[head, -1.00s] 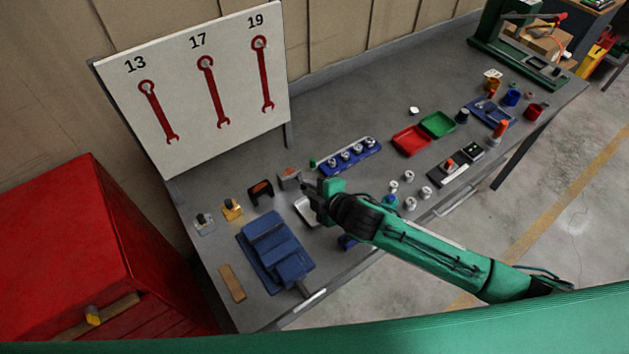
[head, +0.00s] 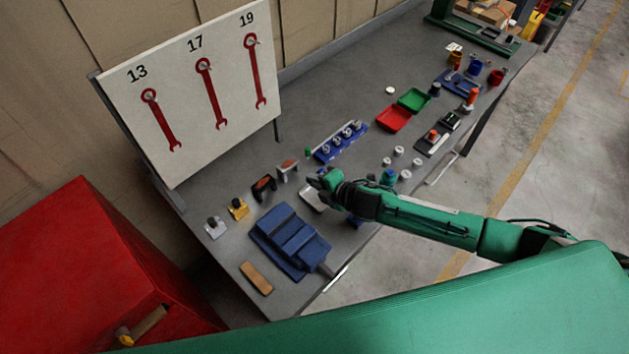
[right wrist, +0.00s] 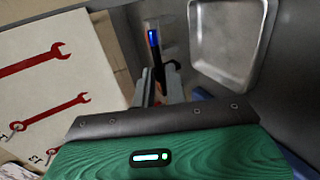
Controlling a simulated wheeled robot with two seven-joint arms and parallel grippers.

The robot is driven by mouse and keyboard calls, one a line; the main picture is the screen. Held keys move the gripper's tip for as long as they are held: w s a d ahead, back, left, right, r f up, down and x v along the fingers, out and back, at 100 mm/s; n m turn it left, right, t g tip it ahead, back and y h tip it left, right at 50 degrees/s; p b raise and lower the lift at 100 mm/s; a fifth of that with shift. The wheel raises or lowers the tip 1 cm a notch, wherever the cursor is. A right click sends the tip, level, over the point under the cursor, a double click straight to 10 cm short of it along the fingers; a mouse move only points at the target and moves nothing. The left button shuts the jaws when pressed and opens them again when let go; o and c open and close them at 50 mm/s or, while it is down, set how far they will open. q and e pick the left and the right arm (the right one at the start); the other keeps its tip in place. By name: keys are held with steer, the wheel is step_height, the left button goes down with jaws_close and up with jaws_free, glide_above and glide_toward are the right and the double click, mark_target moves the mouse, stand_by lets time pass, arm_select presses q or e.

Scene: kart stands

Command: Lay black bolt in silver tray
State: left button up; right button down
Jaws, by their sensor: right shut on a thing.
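The silver tray (head: 312,198) lies on the grey bench, partly hidden by my right arm in the head view. In the right wrist view the silver tray (right wrist: 228,40) is at the upper right and looks empty where it shows. My right gripper (head: 316,181) is above the bench beside the tray's far edge. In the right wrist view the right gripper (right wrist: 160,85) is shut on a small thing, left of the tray. I cannot make the held thing out clearly, so I cannot confirm it is the black bolt. My left gripper is out of view.
A blue vise (head: 290,240) is in front. A blue rack (head: 340,142) stands behind. A red tray (head: 394,119) and a green tray (head: 413,100) lie farther right.

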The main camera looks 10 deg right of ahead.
step_height(320, 180, down, 3)
steer(key=shift+a+f+b, duration=0.1)
steer(key=shift+b, duration=1.15)
steer(key=shift+f+b, duration=0.8)
steer(key=shift+f, duration=0.35)
steer(key=c, duration=1.3)
jaws_free()
steer(key=shift+c, duration=0.2)
steer(key=shift+r, duration=0.15)
step_height(320, 180, up, 20)
steer(key=b, duration=0.3)
